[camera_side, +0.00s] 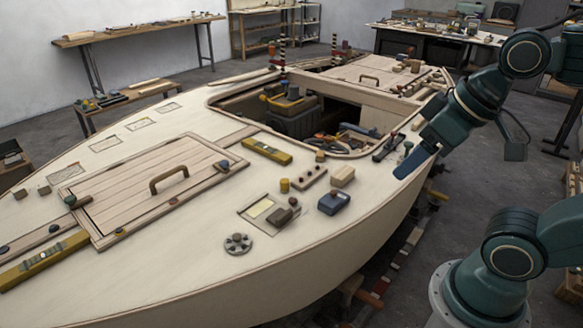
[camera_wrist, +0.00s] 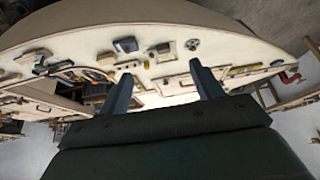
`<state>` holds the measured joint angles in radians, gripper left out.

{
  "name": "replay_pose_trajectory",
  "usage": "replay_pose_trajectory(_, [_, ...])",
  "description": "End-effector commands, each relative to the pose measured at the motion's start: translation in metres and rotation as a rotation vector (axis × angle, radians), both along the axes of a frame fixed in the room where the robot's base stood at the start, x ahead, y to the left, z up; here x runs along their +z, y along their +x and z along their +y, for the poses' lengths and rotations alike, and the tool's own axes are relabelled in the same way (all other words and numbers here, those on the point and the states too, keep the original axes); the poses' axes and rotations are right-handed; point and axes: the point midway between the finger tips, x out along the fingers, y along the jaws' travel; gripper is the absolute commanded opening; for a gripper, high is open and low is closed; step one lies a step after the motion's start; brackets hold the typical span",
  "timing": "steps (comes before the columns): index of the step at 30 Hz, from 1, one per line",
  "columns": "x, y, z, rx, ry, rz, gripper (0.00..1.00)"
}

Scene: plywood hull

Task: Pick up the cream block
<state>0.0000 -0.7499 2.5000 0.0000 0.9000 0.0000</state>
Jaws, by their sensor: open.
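The cream block (camera_side: 342,175) is a small pale wooden block on the hull's deck, between a holed wooden strip and a dark blue box in the side view. In the wrist view it appears to be the small pale block (camera_wrist: 105,58) left of the blue box, near the left finger. My gripper (camera_side: 408,158) is right of the block in the side view, near the hull's right edge and apart from the block. Its two fingers (camera_wrist: 161,72) are spread and empty in the wrist view.
The blue box (camera_side: 334,203), the holed strip (camera_side: 311,178) and a yellow cylinder (camera_side: 284,185) stand close to the block. A dark tool (camera_side: 388,147) lies near my gripper. An open cockpit (camera_side: 310,120) with tools lies behind.

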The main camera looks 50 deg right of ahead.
Motion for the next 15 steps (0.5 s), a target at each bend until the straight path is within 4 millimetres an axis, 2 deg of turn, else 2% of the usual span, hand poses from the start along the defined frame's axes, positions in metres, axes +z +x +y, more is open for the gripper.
replay_pose_trajectory(8, [0.001,0.003,-0.001,-0.011,0.003,0.003,0.65])
replay_pose_trajectory(15, [0.01,0.024,-0.008,-0.098,0.031,0.035,0.65])
